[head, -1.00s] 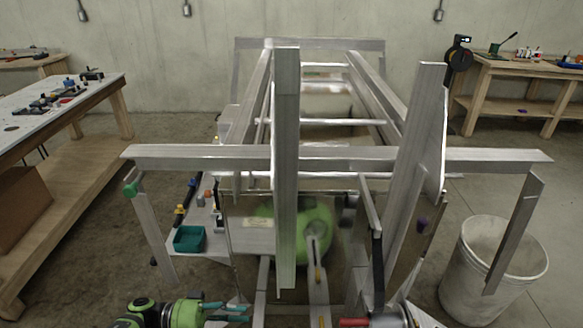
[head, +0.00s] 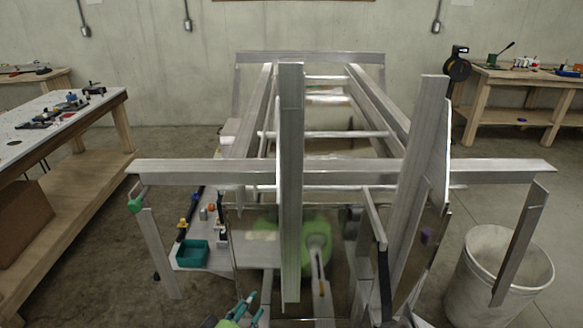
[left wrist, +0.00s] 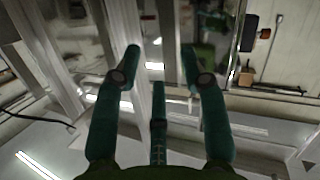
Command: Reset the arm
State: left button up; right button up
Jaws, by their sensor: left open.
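My left gripper (head: 248,309) shows at the bottom edge of the head view, with teal fingers and a lime-green wrist, mostly cut off by the frame. In the left wrist view its teal fingers (left wrist: 160,52) are spread apart with nothing held between them. Behind the fingers are blurred metal beams and panels. In the head view the gripper is in front of the aluminium trailer frame (head: 440,168), low and left of its middle upright. My right gripper is not in view.
A teal bin (head: 192,254) sits on a low panel left of the trailer. A white bucket (head: 490,290) stands at the right. A workbench with tools (head: 60,190) is at the left, another bench (head: 520,90) at the back right. Upright beams crowd the middle.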

pick_arm(q)
jog(key=s+a+f+m+g+y, duration=0.1)
jog(key=s+a+g+y, duration=0.3)
jog(key=s, duration=0.9)
jog(key=s+a+f+m+g+y, duration=0.1)
jog(key=s+a+g, duration=0.5)
jog(key=s, duration=0.7)
notch_tip(320, 180, down, 25)
jog(key=s+g, duration=0.2)
jog(key=s+a+f+g, duration=0.1)
jog(key=s+a+f, duration=0.1)
jog(key=s+f, duration=1)
jog(key=s, duration=0.3)
jog(key=shift+s+f+m+y+b, duration=0.3)
jog(key=shift+f+b, duration=0.05)
jog(key=shift+f, duration=0.05)
